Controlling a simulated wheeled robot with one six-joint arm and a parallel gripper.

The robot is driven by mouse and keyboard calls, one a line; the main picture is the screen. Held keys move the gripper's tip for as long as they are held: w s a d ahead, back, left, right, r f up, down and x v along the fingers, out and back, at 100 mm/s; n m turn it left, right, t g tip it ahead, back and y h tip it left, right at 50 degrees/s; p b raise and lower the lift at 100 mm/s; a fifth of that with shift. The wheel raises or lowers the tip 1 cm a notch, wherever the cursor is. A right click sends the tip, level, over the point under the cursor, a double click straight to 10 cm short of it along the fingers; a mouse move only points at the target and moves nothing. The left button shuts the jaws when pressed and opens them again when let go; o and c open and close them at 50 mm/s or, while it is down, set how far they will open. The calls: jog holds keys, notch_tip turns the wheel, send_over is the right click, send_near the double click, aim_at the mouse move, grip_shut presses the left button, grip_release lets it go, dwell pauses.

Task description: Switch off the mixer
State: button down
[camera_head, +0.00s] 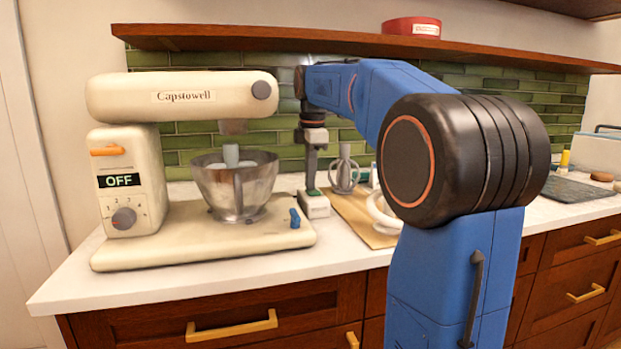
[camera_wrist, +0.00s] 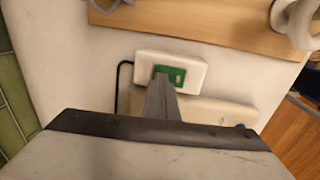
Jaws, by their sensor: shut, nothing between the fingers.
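The cream mixer (camera_head: 180,97) stands at the left of the counter; its display (camera_head: 120,180) reads OFF. It has an orange lever (camera_head: 107,150), a grey dial (camera_head: 123,218) and a blue knob (camera_head: 295,218) on the base. A steel bowl (camera_head: 235,185) sits under its head. A small white box (camera_head: 315,207) with a green switch (camera_wrist: 176,74) lies just right of the base. My gripper (camera_head: 312,188) points down, shut and empty, at this box. In the wrist view its fingertips (camera_wrist: 161,78) overlap the green switch; I cannot tell whether they touch it.
A wooden board (camera_head: 365,222) lies right of the box, with a grey whisk-like attachment (camera_head: 345,172) and a white ring-shaped part (camera_head: 382,212). A black cable (camera_wrist: 118,90) runs by the box. A shelf (camera_head: 300,40) with a red tin (camera_head: 411,26) hangs above.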

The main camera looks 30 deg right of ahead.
jog(key=shift+s+f, duration=0.1)
jog(key=shift+s, duration=0.05)
jog(key=shift+s+a, duration=0.2)
jog(key=shift+s, duration=0.4)
jog(key=shift+r, duration=0.2)
